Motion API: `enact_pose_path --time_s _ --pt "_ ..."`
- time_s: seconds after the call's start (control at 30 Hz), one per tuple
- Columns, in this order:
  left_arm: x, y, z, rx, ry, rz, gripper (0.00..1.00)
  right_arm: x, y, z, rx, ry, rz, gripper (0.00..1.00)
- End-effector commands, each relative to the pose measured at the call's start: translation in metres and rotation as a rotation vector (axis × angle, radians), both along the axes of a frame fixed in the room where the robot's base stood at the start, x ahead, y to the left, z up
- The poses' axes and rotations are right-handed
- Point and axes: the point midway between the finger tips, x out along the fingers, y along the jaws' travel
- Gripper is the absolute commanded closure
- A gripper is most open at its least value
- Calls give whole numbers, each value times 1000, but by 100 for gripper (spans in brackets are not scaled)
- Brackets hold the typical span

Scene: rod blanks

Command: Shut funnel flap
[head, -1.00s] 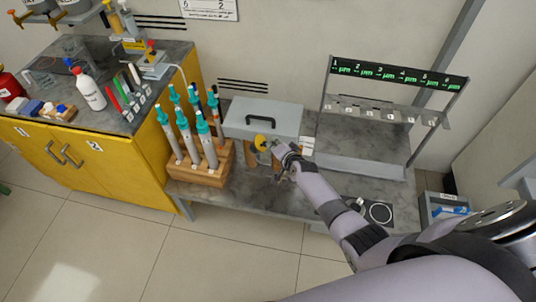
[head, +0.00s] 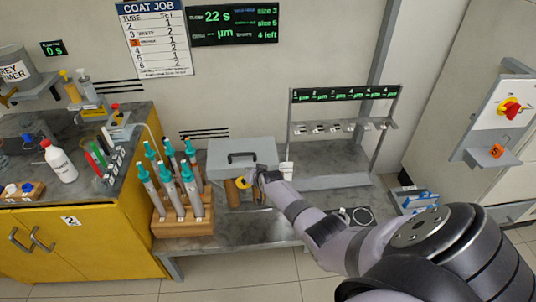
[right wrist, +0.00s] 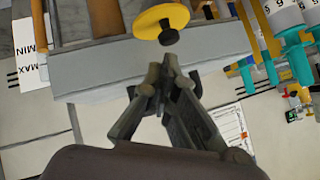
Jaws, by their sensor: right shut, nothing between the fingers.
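I do not see a part that I can clearly identify as the funnel flap. A yellow disc with a black knob (head: 243,182) is in front of the grey box on the bench. It shows large at the top of the right wrist view (right wrist: 158,20). My right gripper (head: 258,178) is just to its right in the head view. In the right wrist view the gripper (right wrist: 160,78) is shut and empty, its fingertips close below the knob, with a small apparent gap. My left gripper is not in view.
The grey box (head: 222,158) with a dark handle stands behind the gripper. A wooden rack (head: 185,222) of teal-capped tubes is at left, and a metal stand (head: 345,180) at right. A yellow cabinet (head: 110,240) is farther left. Some bench front is clear.

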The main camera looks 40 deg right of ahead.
Motion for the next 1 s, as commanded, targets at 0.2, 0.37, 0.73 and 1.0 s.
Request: enact_pose_path --time_s 0.2,0.37,0.73,1.0 --pt "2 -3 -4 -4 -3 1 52 3 5 -3 2 -1 1 100" --pt "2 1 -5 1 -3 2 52 4 6 -4 1 -1 0 100" --pt "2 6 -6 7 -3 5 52 5 7 -4 1 -1 0 100" --pt "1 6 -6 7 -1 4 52 5 7 -4 2 -1 1 100"
